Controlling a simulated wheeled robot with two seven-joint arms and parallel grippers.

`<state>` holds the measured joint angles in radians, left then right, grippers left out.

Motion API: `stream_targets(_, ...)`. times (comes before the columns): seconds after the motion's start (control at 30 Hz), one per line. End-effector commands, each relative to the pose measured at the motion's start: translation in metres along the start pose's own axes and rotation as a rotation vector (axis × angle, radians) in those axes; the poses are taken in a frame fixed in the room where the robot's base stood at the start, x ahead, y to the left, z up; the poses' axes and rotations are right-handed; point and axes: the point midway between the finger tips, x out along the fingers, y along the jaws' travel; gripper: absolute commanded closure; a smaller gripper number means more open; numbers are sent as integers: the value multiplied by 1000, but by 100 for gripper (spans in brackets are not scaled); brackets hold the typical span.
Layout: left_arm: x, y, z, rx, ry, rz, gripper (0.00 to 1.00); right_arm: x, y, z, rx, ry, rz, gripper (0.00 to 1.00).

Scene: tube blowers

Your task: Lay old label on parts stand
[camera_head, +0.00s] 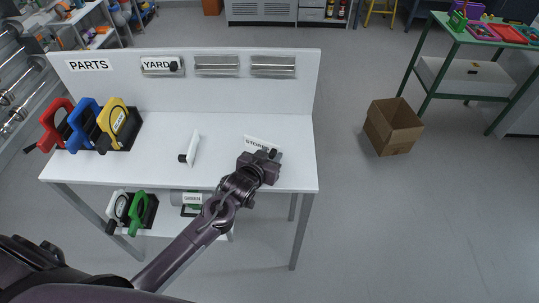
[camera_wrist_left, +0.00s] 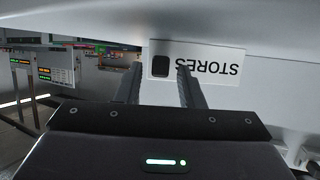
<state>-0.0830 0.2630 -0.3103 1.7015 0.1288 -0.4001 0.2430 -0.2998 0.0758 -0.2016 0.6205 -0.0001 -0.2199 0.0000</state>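A white STORES label (camera_head: 262,142) with a dark knob lies near the front right of the white stand's top (camera_head: 225,160). My left gripper (camera_head: 268,157) is at its near side and hides part of it. In the left wrist view the STORES label (camera_wrist_left: 215,64) appears upside down, with its black knob (camera_wrist_left: 160,66) showing between the fingers. The left fingers (camera_wrist_left: 160,88) are apart, with gaps visible beside the knob. The stand's back panel carries a PARTS sign (camera_head: 89,65). My right gripper is not in view.
Another white piece with a dark knob (camera_head: 193,149) stands mid-top. The panel has a YARD label (camera_head: 158,65) and two clear holders (camera_head: 217,65) (camera_head: 273,66). Red, blue and yellow tube blowers (camera_head: 118,122) stand left. A cardboard box (camera_head: 392,126) sits on the floor right.

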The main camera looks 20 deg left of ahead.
Motion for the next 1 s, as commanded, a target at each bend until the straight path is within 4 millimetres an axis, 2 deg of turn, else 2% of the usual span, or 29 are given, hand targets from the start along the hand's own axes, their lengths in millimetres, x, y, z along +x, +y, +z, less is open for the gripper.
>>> stream_targets(0.33,-2,0,-4,0,0,0,63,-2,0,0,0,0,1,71)
stream_targets(0.43,-10,0,-1,0,-2,0,63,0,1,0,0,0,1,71)
stream_targets(0.57,-32,0,0,0,-1,1,63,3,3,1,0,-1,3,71)
stream_targets(0.8,-84,0,1,0,-3,1,63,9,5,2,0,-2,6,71)
stream_targets(1.0,-112,0,-1,0,-1,0,63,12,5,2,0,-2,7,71)
